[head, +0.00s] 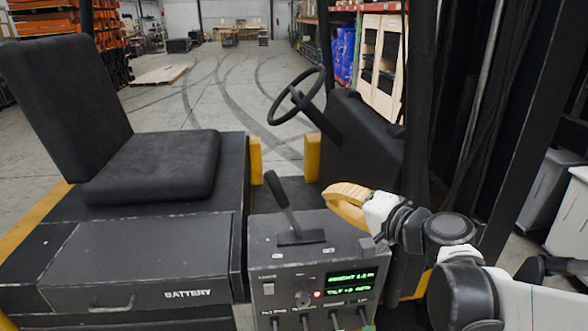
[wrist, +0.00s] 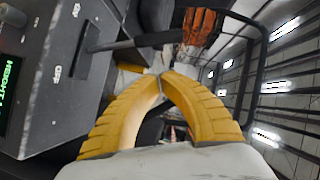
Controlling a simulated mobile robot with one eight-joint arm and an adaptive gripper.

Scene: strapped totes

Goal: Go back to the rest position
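My gripper (head: 345,197) has yellow ribbed fingers and is at the right rear edge of a grey control console (head: 262,262). In the wrist view its fingertips (wrist: 162,75) meet, with nothing seen between them. The console carries a black lever (head: 284,205), which leans back to the left in the head view. The lever (wrist: 135,44) also shows in the wrist view, beyond the fingertips and apart from them. My white and black arm comes in from the right of the head view.
A black seat (head: 150,165) stands at the left above a battery box (head: 140,265). A steering wheel (head: 297,96) and dark column are behind the console. Green displays (head: 350,282) and small levers are on its front. Dark mast posts (head: 530,130) and grey totes (head: 548,190) are at the right.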

